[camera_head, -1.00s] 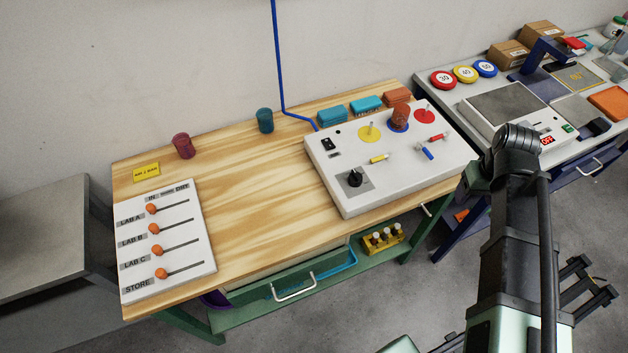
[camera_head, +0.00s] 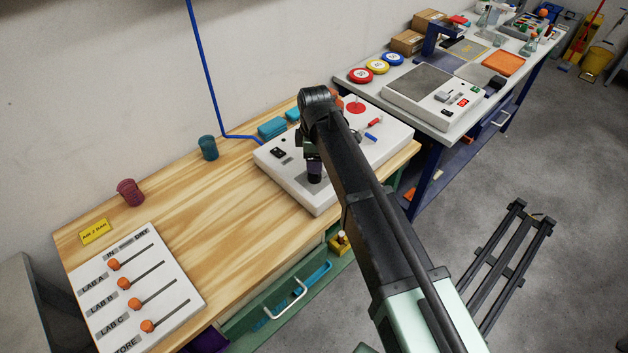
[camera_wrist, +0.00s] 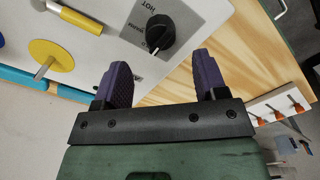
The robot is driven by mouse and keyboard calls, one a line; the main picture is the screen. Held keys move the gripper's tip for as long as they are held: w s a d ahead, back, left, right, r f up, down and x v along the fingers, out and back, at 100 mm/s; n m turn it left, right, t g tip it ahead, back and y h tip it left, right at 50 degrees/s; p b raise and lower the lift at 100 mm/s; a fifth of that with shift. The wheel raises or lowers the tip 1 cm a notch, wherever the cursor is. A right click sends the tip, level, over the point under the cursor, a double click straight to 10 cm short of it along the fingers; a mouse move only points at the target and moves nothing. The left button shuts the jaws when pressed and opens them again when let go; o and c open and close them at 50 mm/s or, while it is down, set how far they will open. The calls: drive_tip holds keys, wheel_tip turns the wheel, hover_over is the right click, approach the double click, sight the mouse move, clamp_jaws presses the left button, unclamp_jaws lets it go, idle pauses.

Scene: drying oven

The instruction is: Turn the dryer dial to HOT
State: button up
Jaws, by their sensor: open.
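The dryer dial (camera_wrist: 160,32) is a black ridged knob on a grey label plate in the wrist view. The word HOT (camera_wrist: 152,6) stands above its left side, another label is at its left. A small white mark shows at the knob's lower left, away from HOT. My gripper (camera_wrist: 162,70) has its two purple fingers spread and empty. The knob lies just beyond the gap between the fingertips, apart from them. In the head view, my gripper (camera_head: 314,166) is over the front-left of the white panel (camera_head: 290,178) and largely hides the dial.
A yellow disc (camera_wrist: 50,60) on a post and a yellow-handled lever (camera_wrist: 80,18) stand left of the dial. A slider board (camera_head: 165,275) lies at the bench's left end. The wood (camera_head: 200,210) between board and panel is clear.

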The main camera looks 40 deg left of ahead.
wheel_tip(320, 180, down, 6)
drive_tip(key=b, duration=0.4)
drive_tip(key=shift+f, duration=0.15)
drive_tip(key=shift+r, duration=0.2)
drive_tip(key=c, duration=0.9)
drive_tip(key=shift+c, duration=0.2)
